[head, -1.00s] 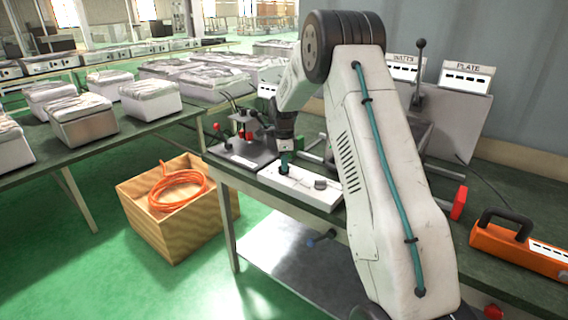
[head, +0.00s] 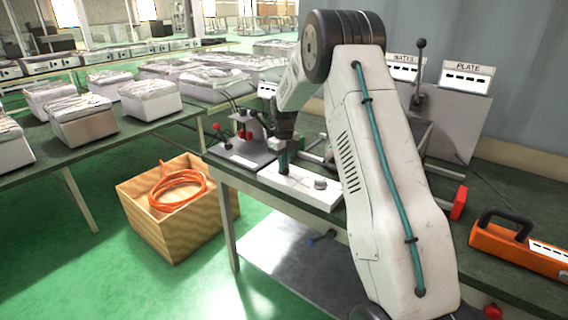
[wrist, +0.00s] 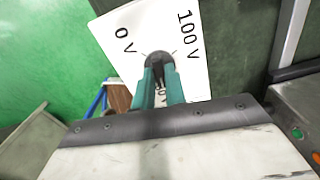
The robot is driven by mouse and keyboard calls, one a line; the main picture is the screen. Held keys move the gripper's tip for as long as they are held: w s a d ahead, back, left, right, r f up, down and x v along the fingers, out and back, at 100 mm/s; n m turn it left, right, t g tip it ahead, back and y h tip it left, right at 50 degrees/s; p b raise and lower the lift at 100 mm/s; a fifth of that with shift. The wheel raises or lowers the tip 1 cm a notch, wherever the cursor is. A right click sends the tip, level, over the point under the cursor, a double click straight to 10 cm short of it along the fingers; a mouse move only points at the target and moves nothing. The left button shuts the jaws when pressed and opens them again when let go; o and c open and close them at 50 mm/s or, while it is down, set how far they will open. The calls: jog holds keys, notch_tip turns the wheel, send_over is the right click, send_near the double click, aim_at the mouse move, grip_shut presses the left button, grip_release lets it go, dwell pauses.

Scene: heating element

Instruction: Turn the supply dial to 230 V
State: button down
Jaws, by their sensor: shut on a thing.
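The supply panel (head: 305,187) is a white plate on the bench in the head view. In the wrist view the white panel (wrist: 190,40) carries the printed marks "0 V" at left and "100 V" at upper right; a third label is mostly covered by my fingers. The dark round dial (wrist: 157,58) sits between my teal fingertips. My gripper (wrist: 160,76) is shut on it. In the head view my gripper (head: 284,161) points down at the panel's far part.
A dark plate with a red-knobbed device (head: 243,150) lies just behind. An orange case (head: 520,250) is at right. A wooden crate (head: 180,215) with orange hose stands on the floor at left.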

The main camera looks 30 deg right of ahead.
jog(key=shift+m, duration=0.6)
jog(key=c, duration=1.4)
grip_release()
jog(key=shift+c, duration=0.2)
notch_tip(320, 180, up, 8)
jog(key=shift+f, duration=0.1)
